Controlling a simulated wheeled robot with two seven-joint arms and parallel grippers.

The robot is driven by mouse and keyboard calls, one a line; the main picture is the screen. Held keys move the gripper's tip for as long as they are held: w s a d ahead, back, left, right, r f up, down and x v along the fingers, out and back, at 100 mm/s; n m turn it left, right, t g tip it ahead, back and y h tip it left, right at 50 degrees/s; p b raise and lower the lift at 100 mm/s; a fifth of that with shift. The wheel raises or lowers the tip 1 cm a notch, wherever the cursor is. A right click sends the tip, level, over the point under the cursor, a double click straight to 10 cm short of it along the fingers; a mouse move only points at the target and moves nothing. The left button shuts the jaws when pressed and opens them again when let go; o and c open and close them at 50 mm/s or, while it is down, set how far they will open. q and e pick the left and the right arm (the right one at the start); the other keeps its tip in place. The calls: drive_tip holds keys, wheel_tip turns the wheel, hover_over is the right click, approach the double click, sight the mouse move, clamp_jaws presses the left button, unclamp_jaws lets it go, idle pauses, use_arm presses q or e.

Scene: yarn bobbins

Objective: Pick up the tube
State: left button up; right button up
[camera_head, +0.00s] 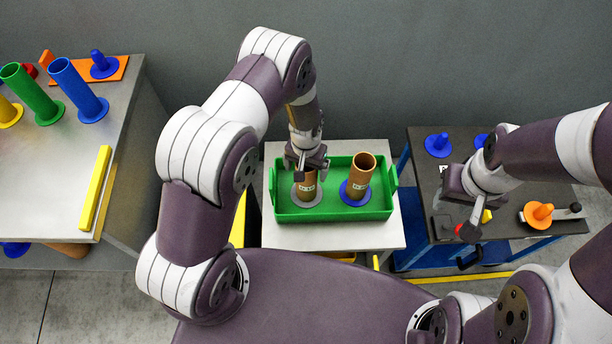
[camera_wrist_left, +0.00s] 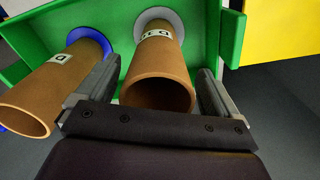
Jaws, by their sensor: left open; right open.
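Two brown cardboard tubes stand in a green tray (camera_head: 330,212) in the head view. The left tube (camera_head: 306,188) stands on a grey disc base, partly hidden by my left gripper. The right tube (camera_head: 359,175) stands on a blue disc base. My left gripper (camera_head: 305,172) is open above the left tube. In the left wrist view, the grey-based tube (camera_wrist_left: 158,75) lies between the spread fingers of my left gripper (camera_wrist_left: 158,95), with its open end close to the palm. The blue-based tube (camera_wrist_left: 60,80) is outside the left finger. My right gripper (camera_head: 467,232) is open and empty over the right table.
The tray sits on a light metal table (camera_head: 335,237). A dark table (camera_head: 425,165) at right holds blue bases (camera_head: 438,145) and an orange piece (camera_head: 541,212). The left table (camera_head: 60,165) holds a green tube (camera_head: 32,92), a blue tube (camera_head: 78,88) and a yellow bar (camera_head: 95,190).

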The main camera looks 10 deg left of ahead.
use_arm(q)
drive_tip(key=shift+d, duration=0.2)
drive_tip(key=shift+c, duration=0.5)
drive_tip(key=shift+a, duration=0.1)
drive_tip(key=c, duration=1.3)
wheel_tip(320, 180, up, 10)
drive_tip(key=b, duration=0.1)
